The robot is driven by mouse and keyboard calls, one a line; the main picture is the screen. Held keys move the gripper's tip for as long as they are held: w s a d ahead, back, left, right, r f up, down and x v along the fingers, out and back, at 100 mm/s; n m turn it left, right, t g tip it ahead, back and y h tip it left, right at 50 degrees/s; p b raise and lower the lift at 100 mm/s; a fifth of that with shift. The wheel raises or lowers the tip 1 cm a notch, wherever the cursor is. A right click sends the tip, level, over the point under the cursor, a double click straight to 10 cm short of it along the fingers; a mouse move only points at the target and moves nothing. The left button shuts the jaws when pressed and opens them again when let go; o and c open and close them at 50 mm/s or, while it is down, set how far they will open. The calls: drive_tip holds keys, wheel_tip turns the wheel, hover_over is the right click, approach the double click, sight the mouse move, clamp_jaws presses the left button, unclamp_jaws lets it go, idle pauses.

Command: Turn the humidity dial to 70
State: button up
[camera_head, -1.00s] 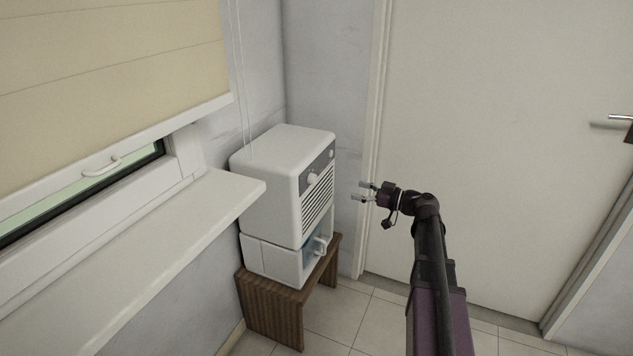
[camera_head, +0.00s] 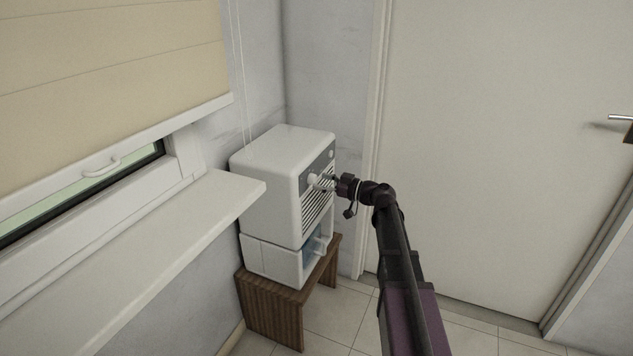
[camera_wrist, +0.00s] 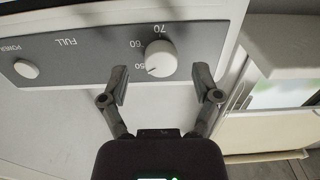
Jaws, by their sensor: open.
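The white humidity dial (camera_wrist: 161,57) sits on the grey panel of a white dehumidifier (camera_head: 276,190). The numbers 50, 60 and 70 beside it appear upside down in the wrist view. A small dark mark on the dial's lower left edge lies near the 50. My gripper (camera_wrist: 161,82) is open, with its fingertips apart on either side of the dial's lower part in the picture.
A white power button (camera_wrist: 26,69) is on the same panel. The dehumidifier stands on a brown wooden stool (camera_head: 270,307). A window sill (camera_head: 165,245) juts out at left. A white door (camera_head: 500,150) is behind my arm. Tiled floor is open at right.

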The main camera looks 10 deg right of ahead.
drive_tip(key=shift+x, duration=0.8)
clamp_jaws()
drive_tip(key=shift+a, duration=0.15)
idle(0.4)
